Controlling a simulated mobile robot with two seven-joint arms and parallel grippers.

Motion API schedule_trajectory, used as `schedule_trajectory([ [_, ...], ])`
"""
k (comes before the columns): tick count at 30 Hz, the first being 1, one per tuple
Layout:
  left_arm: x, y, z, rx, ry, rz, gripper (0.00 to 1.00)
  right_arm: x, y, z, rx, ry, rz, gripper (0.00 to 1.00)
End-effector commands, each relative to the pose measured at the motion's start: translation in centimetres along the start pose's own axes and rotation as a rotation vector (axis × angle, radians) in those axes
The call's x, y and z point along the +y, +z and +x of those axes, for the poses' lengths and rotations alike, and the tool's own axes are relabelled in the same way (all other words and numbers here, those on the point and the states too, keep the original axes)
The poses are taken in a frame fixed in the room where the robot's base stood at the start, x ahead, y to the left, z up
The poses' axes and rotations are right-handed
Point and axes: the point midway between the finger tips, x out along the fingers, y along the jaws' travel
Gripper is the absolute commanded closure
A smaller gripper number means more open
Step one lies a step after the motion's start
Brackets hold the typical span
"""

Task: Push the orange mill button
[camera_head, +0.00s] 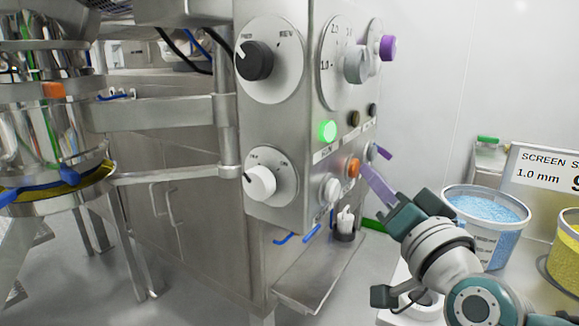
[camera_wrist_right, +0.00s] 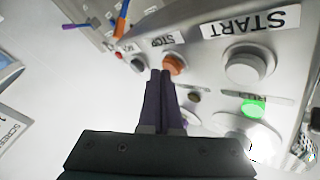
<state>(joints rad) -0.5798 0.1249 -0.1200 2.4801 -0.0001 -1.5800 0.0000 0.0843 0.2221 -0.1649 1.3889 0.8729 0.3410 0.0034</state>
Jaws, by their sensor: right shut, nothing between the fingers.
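The orange mill button (camera_head: 353,168) sits on the side face of the steel control box, right of a light grey button. It also shows in the right wrist view (camera_wrist_right: 175,64), beside an upside-down STOP label. My right gripper (camera_head: 367,170) is shut and empty, its purple fingers pointing at the panel. In the right wrist view its fingertips (camera_wrist_right: 160,73) are right beside the orange button; I cannot tell whether they touch it. My left gripper is not in view.
A lit green button (camera_head: 327,130), a light grey button (camera_head: 330,189) and knobs surround the orange button. A steel shelf (camera_head: 315,275) juts out below. A tub of blue granules (camera_head: 487,207) and a screen-size sign (camera_head: 545,178) stand at right, near my right arm.

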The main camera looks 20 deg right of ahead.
Motion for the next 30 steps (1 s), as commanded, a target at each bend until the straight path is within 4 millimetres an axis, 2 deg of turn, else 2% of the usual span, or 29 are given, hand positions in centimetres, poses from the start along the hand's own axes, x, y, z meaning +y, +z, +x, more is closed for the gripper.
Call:
schedule_trajectory([
  [16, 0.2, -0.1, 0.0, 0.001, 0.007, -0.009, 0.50, -0.1, 0.1, 0.1, -0.002, 0.000, 0.000, 1.00],
  [30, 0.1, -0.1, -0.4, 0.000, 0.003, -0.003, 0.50, 0.7, -0.8, -1.1, 0.000, -0.001, -0.001, 1.00],
])
